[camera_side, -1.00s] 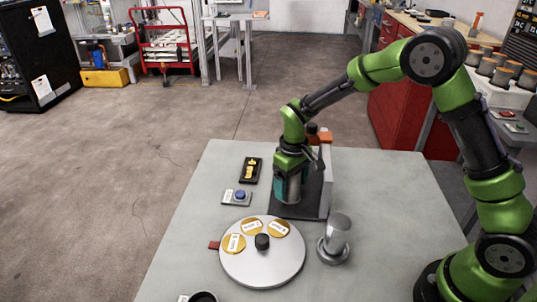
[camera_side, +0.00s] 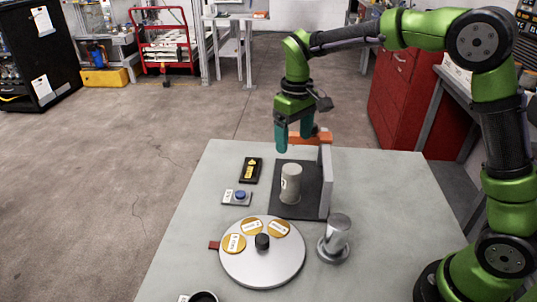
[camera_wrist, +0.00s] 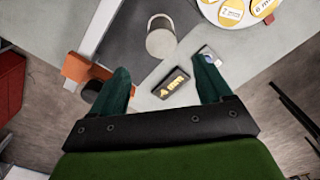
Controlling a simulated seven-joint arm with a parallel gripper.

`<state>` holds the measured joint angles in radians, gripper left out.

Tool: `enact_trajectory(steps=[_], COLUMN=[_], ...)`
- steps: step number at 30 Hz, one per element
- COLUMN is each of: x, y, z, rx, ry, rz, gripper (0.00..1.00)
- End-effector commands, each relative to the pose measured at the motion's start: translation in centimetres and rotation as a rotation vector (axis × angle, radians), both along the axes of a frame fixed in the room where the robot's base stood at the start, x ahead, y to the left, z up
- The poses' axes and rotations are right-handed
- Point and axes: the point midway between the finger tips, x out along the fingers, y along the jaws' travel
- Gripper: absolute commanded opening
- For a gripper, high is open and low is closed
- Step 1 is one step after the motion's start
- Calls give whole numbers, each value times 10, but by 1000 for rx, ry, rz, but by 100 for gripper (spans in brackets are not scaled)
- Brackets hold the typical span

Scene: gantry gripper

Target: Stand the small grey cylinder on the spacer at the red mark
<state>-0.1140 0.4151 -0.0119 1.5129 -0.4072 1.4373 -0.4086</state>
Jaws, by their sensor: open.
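The small grey cylinder (camera_side: 291,183) stands on a dark plate (camera_side: 312,174) beside an upright grey wall; a dark mark shows on its side. It also shows in the wrist view (camera_wrist: 161,38), beyond my fingertips. My gripper (camera_side: 295,142) is open and empty, above and behind the cylinder; its teal fingers show spread in the wrist view (camera_wrist: 163,66). A round silver turntable (camera_side: 262,276) carries several gold labelled spacers and a black central knob. The red mark (camera_side: 214,245) is a small tab at its left rim, and one spacer (camera_side: 233,243) lies beside it.
A shiny metal post (camera_side: 338,232) on a round base stands right of the turntable. A blue-button box (camera_side: 238,197) and a black box with a yellow label (camera_side: 250,170) lie to the left. An orange block (camera_side: 312,138) is near the wall's far end. The table's right side is clear.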

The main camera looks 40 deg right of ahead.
Motion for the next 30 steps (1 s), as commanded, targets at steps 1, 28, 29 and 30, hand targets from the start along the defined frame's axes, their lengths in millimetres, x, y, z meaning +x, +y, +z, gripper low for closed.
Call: enact_trajectory(steps=[1,28,29,30], x=[1,-195,-199,-204], y=[0,-14,-14,-14], z=[8,79,77,74], rx=[-1,277,287,296], ry=[-2,-520,-535,-550], rz=[1,-384,-395,-409], gripper=[78,78,78,78])
